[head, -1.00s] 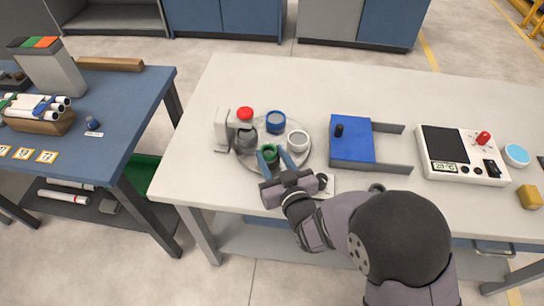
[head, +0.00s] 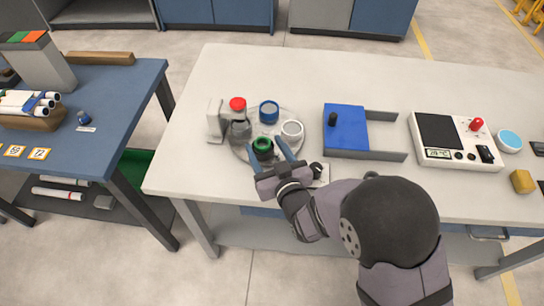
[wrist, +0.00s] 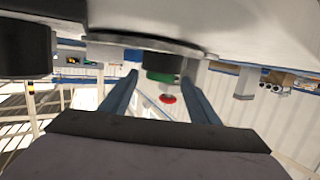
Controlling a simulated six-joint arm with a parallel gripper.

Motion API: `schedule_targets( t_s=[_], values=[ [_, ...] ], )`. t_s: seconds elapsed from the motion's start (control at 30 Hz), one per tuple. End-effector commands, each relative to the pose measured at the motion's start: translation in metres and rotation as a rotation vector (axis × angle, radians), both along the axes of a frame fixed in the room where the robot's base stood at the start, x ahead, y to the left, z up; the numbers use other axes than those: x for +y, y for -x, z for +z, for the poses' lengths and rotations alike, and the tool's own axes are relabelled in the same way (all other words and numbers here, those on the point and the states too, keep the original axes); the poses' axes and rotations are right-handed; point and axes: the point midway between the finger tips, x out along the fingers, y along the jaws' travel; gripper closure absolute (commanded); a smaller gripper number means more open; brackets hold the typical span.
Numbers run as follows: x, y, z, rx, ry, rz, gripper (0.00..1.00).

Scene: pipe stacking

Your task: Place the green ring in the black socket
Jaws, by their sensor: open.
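The green ring (head: 263,143) sits upright on the black socket (head: 263,155), on the near side of the round grey plate (head: 240,152). In the wrist view, which looks upside down, the green ring (wrist: 161,77) shows against the black socket (wrist: 163,63). My gripper (head: 266,153) is open at the near edge of the plate, with its blue fingers apart on either side of the ring. In the wrist view there is a gap between each finger and the ring. How deeply the ring is seated cannot be told.
On the plate are a blue ring (head: 269,109), a white ring (head: 292,130) and a red-topped piece (head: 238,104) beside a white stand (head: 214,121). A blue fixture (head: 345,128) and a white scale (head: 455,140) stand to the right. The table's back is clear.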

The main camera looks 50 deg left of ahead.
Motion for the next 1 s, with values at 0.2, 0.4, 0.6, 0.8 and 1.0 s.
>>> schedule_targets(
  t_s=[0.2,0.4,0.6,0.8,1.0],
  values=[
    [-0.011,0.003,0.004,0.000,0.000,0.000,0.45],
    [-0.038,0.012,0.010,0.000,0.000,-0.001,0.45],
    [-0.071,0.022,0.017,0.000,0.000,-0.001,0.45],
    [-0.093,0.030,0.025,0.002,0.005,0.000,0.45],
    [-0.106,0.034,0.027,0.001,0.003,0.000,0.45]
  ],
)
